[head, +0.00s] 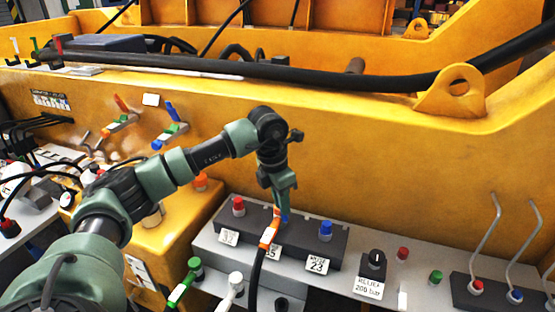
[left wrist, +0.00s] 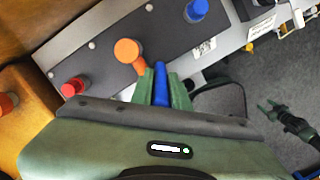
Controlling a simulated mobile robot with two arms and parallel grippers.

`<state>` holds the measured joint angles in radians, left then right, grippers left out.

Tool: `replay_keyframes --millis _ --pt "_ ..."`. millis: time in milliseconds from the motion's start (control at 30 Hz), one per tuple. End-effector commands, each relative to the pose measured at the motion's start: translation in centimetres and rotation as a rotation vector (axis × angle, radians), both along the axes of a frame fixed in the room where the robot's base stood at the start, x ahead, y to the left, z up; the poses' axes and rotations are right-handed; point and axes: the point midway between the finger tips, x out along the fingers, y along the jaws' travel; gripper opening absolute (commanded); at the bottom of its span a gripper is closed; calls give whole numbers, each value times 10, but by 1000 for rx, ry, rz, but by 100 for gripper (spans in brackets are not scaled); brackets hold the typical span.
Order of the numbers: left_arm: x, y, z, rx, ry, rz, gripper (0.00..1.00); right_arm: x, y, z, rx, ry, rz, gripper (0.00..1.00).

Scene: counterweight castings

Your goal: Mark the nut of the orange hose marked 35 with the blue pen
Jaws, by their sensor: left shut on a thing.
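My left gripper (head: 284,211) is shut on the blue pen (left wrist: 160,82), which sticks out between its green fingers in the left wrist view. In the head view only a bit of blue (head: 285,218) shows at the fingertips. The pen tip is close to the orange nut (left wrist: 128,50); whether they touch I cannot tell. The orange hose end (head: 268,236) with its black hose shows below the gripper, beside a partly covered label ending in 5 (head: 272,252). My right gripper (left wrist: 268,107) shows small in the left wrist view, its fingers apart and empty.
A red coupling (head: 238,206) and a blue coupling (head: 325,230) flank the orange one on the dark block. Green (head: 180,290) and white (head: 233,285) hose ends stand in front. A relief knob (head: 376,259) is to the right. The yellow casting wall (head: 400,175) rises behind.

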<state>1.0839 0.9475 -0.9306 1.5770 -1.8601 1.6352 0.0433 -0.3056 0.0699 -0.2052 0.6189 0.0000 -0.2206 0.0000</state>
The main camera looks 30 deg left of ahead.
Motion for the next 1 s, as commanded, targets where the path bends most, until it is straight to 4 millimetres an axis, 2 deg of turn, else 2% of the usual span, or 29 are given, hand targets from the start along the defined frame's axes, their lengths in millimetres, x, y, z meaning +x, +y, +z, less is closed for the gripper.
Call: replay_keyframes --millis 33,200,300,400,667,1000 --pt "9 7 21 -3 -13 129 0 0 -1 6 -1 0 0 57" --pt "26 25 60 -7 -30 490 0 2 -7 13 -8 -3 -1 57" --pt "31 32 73 -5 -35 618 0 4 -11 15 -12 -5 -2 57" --pt "33 36 78 -5 -38 683 0 5 -13 15 -15 -5 -3 57" --pt "33 36 66 -5 -37 702 0 5 -13 5 -16 -7 -3 57" --pt "33 36 30 -5 -38 699 0 6 -12 -21 -13 -8 -2 57"
